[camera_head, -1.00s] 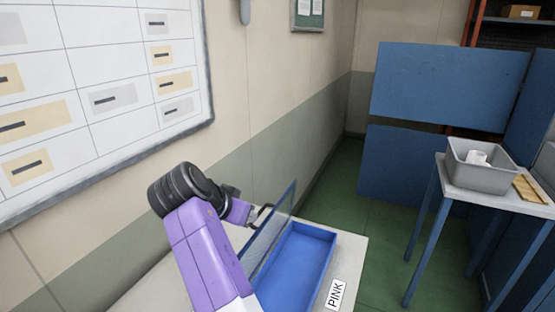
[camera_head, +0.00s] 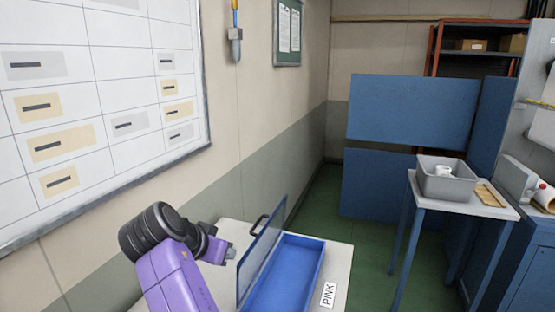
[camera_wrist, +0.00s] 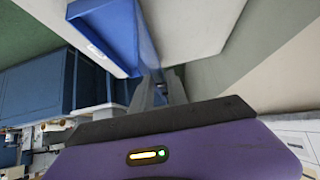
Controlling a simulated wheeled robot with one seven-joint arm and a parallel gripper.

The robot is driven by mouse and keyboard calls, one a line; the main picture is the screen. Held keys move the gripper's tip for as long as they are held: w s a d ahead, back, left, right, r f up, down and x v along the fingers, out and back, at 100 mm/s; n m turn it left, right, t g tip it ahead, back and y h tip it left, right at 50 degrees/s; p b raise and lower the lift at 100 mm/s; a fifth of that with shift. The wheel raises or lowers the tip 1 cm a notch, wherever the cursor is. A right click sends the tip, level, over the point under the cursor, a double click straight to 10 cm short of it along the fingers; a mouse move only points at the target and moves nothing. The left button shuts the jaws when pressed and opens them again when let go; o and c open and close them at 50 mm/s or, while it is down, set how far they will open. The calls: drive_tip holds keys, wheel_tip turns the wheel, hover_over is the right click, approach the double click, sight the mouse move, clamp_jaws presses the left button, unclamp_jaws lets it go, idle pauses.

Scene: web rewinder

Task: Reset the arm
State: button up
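My gripper (camera_head: 226,250) is at the end of my purple arm, low in the head view, left of a blue box (camera_head: 318,270) and its raised lid. In the wrist view its grey fingers (camera_wrist: 160,88) point toward the box area, with a narrow gap between them and nothing clearly held. The box lid (camera_head: 262,245) is see-through with a blue frame and stands tilted up along the box's left side. Its dark handle (camera_head: 260,222) is apart from my gripper. The box also shows in the wrist view (camera_wrist: 108,30).
The box is on a pale table (camera_head: 342,262) with a PINK label (camera_head: 328,295). A whiteboard (camera_head: 95,100) hangs on the left wall. At right, a small table (camera_head: 420,205) bears a grey bin (camera_head: 450,185) with a white mug. Blue panels (camera_head: 410,110) stand behind. Green floor lies between.

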drive_tip(key=w+a+r+n+t+y, duration=0.2)
drive_tip(key=a+r+n+t+y, duration=0.2)
drive_tip(key=a+r+n+y, duration=0.15)
drive_tip(key=s+d+f+n+t+y, duration=0.1)
drive_tip(key=s+d+f+t+y, duration=0.1)
drive_tip(key=s+d+f, duration=0.6)
drive_tip(key=s+d+f+n+t+y, duration=0.2)
drive_tip(key=s+d+f, duration=0.4)
drive_tip(key=s+d, duration=0.35)
drive_tip(key=s+d+m+h, duration=0.1)
drive_tip(key=s+d, duration=0.5)
drive_tip(key=s, duration=0.6)
drive_tip(key=s+d+m+g+h, duration=0.1)
drive_tip(key=s+d+m+h, duration=0.1)
drive_tip(key=s+d, duration=0.5)
drive_tip(key=s+d+f+m+h, duration=0.1)
drive_tip(key=s+d+h, duration=0.2)
drive_tip(key=s, duration=1.5)
drive_tip(key=d, duration=0.4)
drive_tip(key=shift+d+g, duration=0.25)
drive_tip(key=shift+g, duration=0.15)
